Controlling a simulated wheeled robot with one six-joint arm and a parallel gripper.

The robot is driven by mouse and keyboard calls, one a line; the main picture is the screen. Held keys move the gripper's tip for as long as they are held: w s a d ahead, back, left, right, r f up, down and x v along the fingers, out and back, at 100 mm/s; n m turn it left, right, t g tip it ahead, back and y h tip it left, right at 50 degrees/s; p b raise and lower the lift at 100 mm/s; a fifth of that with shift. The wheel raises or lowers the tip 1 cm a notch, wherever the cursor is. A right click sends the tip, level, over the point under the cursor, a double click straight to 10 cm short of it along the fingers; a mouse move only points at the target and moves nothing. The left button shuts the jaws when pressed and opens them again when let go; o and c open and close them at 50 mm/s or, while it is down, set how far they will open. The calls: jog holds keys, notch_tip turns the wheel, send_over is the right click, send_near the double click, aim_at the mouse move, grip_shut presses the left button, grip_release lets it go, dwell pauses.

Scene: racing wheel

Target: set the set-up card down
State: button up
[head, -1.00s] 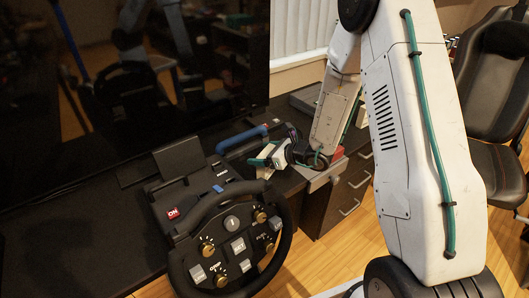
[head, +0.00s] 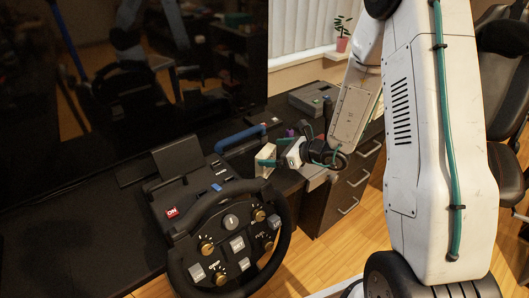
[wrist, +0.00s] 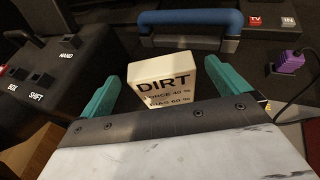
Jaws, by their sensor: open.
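The set-up card (wrist: 165,82) is a small white block with "DIRT", a force line and a 60 % line printed on it. In the wrist view it stands upright between the two teal fingers, with a gap on each side. It also shows in the head view (head: 265,157), on the dark desk right of the wheel unit. My gripper (wrist: 161,68) is open around the card. The card's base is partly hidden by the gripper's front edge.
The racing wheel (head: 230,235) and its base are left of the card. A blue handle (wrist: 190,20) lies beyond it, and a purple plug (wrist: 289,62) with a cable lies to the right. A grey box (head: 314,98) sits farther back on the desk.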

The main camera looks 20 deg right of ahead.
jog(key=v, duration=0.6)
jog(key=shift+s+d, duration=0.15)
jog(key=shift+s, duration=0.05)
dwell(2.0)
